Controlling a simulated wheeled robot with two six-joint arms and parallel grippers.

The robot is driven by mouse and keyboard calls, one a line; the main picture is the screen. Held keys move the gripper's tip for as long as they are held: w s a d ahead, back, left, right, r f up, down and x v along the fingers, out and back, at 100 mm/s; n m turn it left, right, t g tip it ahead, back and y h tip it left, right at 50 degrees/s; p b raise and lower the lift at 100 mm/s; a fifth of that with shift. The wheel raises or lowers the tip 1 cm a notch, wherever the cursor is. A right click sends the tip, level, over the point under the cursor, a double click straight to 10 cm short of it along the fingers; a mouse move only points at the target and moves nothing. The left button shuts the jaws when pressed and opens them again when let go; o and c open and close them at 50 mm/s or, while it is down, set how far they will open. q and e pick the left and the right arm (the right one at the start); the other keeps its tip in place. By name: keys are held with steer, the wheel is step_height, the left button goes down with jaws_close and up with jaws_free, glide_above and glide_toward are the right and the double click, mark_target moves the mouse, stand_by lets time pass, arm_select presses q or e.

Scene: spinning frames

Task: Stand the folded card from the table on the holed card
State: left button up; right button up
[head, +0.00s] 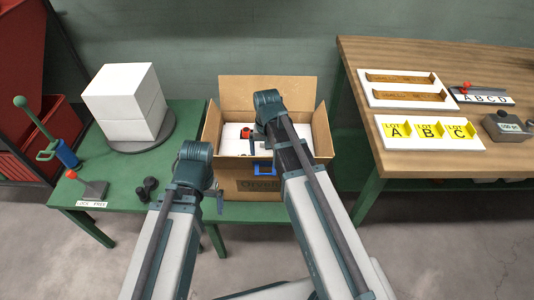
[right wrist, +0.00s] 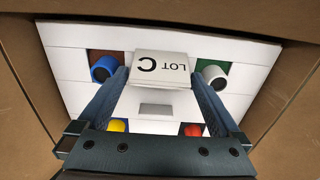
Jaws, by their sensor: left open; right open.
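The folded card (right wrist: 162,68), pale and lettered LOT C upside down, is between the finger ends of my right gripper (right wrist: 159,82) in the right wrist view. The gripper is open. The card is over the white holed card (right wrist: 70,62); I cannot tell whether it rests on it or touches the fingers. The holed card lies inside the carton and also shows in the head view (head: 232,133), partly hidden by my right arm. My left gripper (head: 214,195) is open and empty, in front of the green table, left of the carton.
The cardboard carton (head: 230,185) has raised flaps around my right gripper. Blue (right wrist: 104,68), white (right wrist: 214,76), yellow (right wrist: 118,125) and red (right wrist: 192,130) pieces show in the holes. The wooden table (head: 440,56) holds yellow LOT signs (head: 430,130). White blocks (head: 125,100) stand left.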

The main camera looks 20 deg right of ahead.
step_height(320, 180, up, 12)
steer(key=p, duration=1.1)
steer(key=shift+f, duration=0.2)
step_height(320, 180, down, 12)
steer(key=b, duration=1.1)
steer(key=shift+b, duration=0.4)
steer(key=shift+r, duration=0.2)
step_height(320, 180, up, 12)
steer(key=p, duration=1.3)
step_height(320, 180, down, 12)
steer(key=b, duration=1.3)
steer(key=shift+f, duration=0.25)
step_height(320, 180, up, 11)
steer(key=p, duration=1)
steer(key=shift+p, duration=0.35)
